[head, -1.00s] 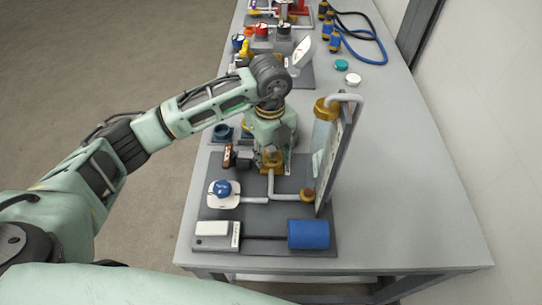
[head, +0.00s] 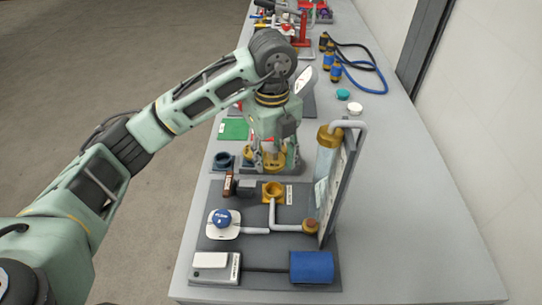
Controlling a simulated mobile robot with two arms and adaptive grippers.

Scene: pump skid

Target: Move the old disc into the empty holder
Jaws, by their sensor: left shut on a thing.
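My left gripper (head: 270,146) points down over a low grey stand behind the pump skid. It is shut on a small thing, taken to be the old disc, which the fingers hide. A yellow ring-shaped part (head: 268,160) shows right under the fingers; I cannot tell whether they touch. A dark blue round holder (head: 223,160) stands just left of it and looks empty. The open brass housing (head: 273,189) on the skid is nearer to me, clear of the gripper. My right gripper is not in view.
The skid plate (head: 262,243) carries a blue-knobbed valve (head: 222,219), a blue cylinder (head: 311,267) and a tall brass-topped column (head: 327,150) at the right. A teal disc (head: 342,94) and a white disc (head: 354,108) lie on the table. The table's right side is free.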

